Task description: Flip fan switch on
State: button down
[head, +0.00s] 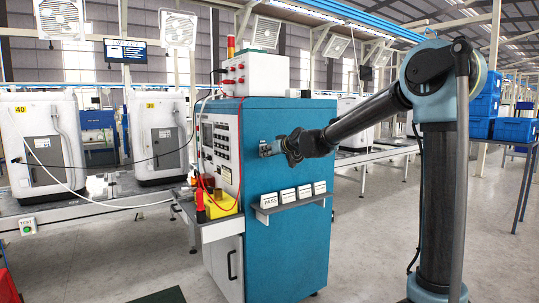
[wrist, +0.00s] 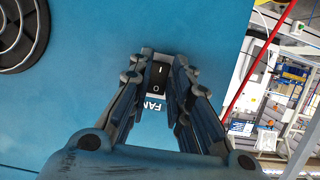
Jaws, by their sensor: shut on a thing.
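The fan switch (wrist: 158,77) is a small black rocker with I and O marks, set in a pale frame on the blue cabinet side (head: 285,235). An upside-down FAN label (wrist: 153,104) sits just below it in the wrist view. My gripper (wrist: 159,68) has one finger on each side of the switch and is shut on it, with the fingertips against its frame. In the head view my gripper (head: 275,149) reaches the upper part of the blue side from the right. I cannot tell which way the rocker is tilted.
A grey shelf (head: 292,205) with several white cards, one reading PASS, juts out below my gripper. A round dark grille (wrist: 22,32) is at the left in the wrist view. A red cable (wrist: 262,55) runs past the cabinet edge.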

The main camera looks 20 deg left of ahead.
jog(key=shift+f+t+y, duration=0.15)
jog(key=shift+t+y, duration=0.25)
jog(key=shift+y, duration=0.1)
jog(key=shift+f+t+y, duration=0.25)
jog(key=shift+t+y, duration=0.25)
jog(key=shift+t, duration=0.1)
jog(key=c, duration=1.5)
grip_release()
jog(key=shift+v, duration=5.95)
jog(key=shift+f, duration=0.15)
